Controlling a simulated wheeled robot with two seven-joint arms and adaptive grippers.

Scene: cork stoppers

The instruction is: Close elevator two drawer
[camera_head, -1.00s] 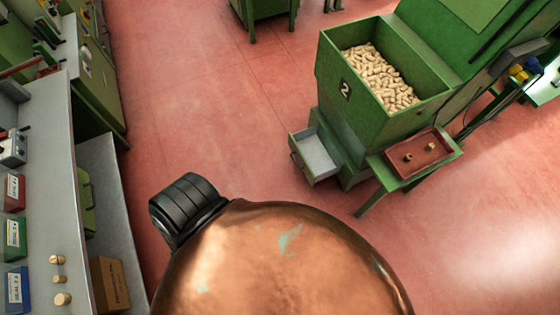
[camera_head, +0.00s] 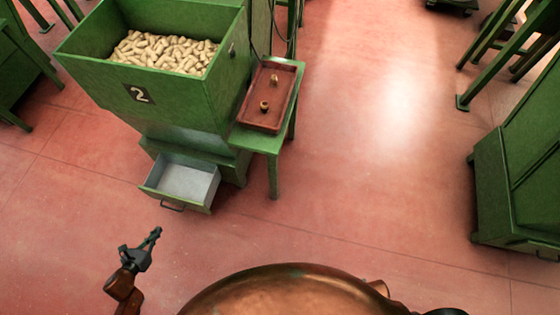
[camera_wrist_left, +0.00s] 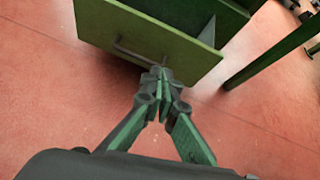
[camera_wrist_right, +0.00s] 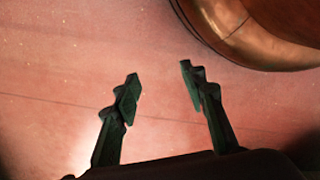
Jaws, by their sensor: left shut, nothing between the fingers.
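Elevator two (camera_head: 150,110) is the green hopper marked "2", at the upper left in the head view. Its drawer (camera_head: 165,198) stands pulled out at the base, and its pale inside looks empty. My left gripper (camera_head: 155,233) is shut and empty, just in front of and below the drawer front in the head view. In the left wrist view the shut fingertips (camera_wrist_left: 160,72) overlap the lower edge of the drawer front (camera_wrist_left: 145,35), beside its bar handle (camera_wrist_left: 130,52); I cannot tell whether they touch. My right gripper (camera_wrist_right: 160,85) is open and empty over bare floor in the right wrist view.
A green side table (camera_head: 272,142) with a red-brown tray (camera_head: 255,113) holding two small corks adjoins the elevator's right side. Corks (camera_head: 165,52) fill the hopper. A green cabinet (camera_head: 515,180) stands at the right. The red floor between is clear.

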